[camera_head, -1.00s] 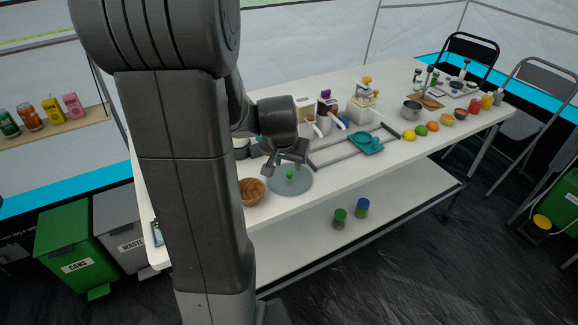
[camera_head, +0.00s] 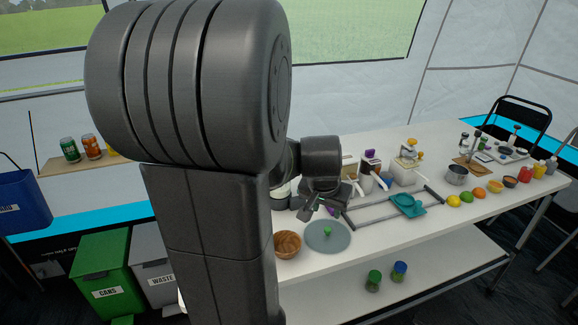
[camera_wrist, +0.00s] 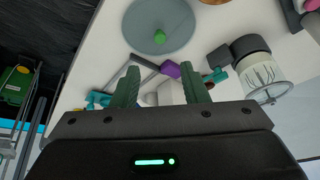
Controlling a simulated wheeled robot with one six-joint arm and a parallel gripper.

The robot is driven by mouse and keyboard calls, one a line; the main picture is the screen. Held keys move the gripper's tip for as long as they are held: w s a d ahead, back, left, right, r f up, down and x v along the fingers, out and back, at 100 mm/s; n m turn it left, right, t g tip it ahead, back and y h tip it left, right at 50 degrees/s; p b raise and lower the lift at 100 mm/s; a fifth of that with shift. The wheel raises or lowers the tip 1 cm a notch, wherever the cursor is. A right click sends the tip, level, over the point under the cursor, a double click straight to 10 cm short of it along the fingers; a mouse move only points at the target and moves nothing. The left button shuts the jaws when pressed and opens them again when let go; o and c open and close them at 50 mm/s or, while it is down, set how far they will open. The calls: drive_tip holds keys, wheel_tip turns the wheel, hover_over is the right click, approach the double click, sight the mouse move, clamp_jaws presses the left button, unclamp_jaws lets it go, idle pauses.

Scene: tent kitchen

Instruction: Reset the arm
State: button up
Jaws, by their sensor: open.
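My gripper (camera_head: 318,207) hangs above the white table (camera_head: 345,270), over the back edge of a round grey-blue plate (camera_head: 338,236) with a small green item (camera_head: 327,231) on it. In the wrist view, the two green fingers of my gripper (camera_wrist: 165,90) stand wide apart with nothing held between them. The plate (camera_wrist: 145,38) lies beyond the fingertips in that view, with the green item (camera_wrist: 160,36) on it. A purple item (camera_wrist: 171,69) shows between the fingers, farther off. My arm hides the table's left end in the head view.
A wooden bowl (camera_head: 287,245) stands left of the plate. A grey rack frame (camera_head: 375,208) and teal tray (camera_head: 407,205) lie to the right, with several fruits (camera_head: 466,197) beyond. Two jars (camera_head: 399,271) stand on the lower shelf. Green (camera_head: 103,265) and grey bins (camera_head: 157,262) stand left.

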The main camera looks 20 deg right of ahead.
sight(328, 229)
drive_tip(key=b+x, duration=0.1)
drive_tip(key=x, duration=1.1)
drive_tip(key=shift+s+b, duration=0.1)
drive_tip(key=shift+b, duration=0.25)
drive_tip(key=shift+r, duration=0.15)
drive_tip(key=shift+s+r, duration=0.1)
drive_tip(key=shift+r, duration=0.05)
